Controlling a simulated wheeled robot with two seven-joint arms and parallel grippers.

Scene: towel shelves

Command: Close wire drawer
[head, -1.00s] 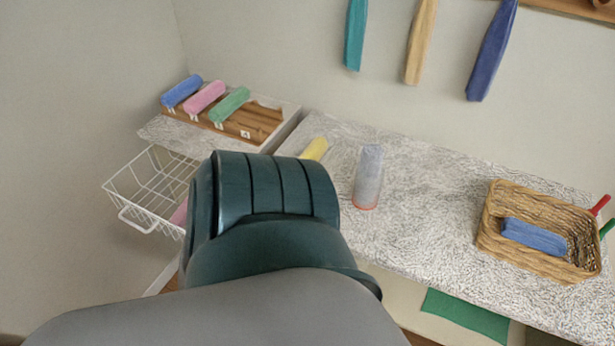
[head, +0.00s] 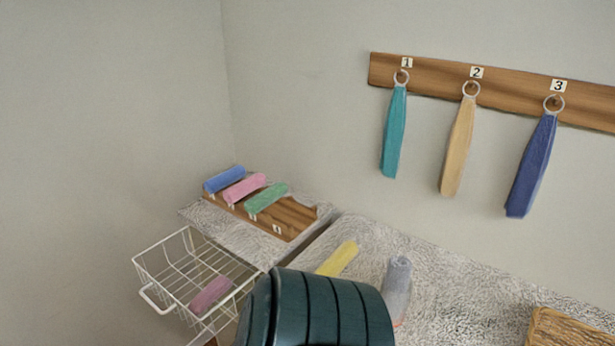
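The white wire drawer (head: 177,262) stands pulled out below the small shelf at the lower left of the head view. Its looped front handle (head: 155,298) faces the lower left. A rolled pink towel (head: 211,294) lies inside it. A dark teal link of my own arm fills the bottom middle and covers the drawer's lower right side. Neither of my grippers shows in the view, so I cannot see where they are relative to the drawer.
A wooden rack (head: 287,219) with blue, pink and green rolls sits on the small shelf. The speckled counter (head: 452,297) holds a yellow roll (head: 338,258), a grey roll (head: 397,287) and a wicker basket (head: 570,334). Towels hang from a numbered wall rail (head: 436,75).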

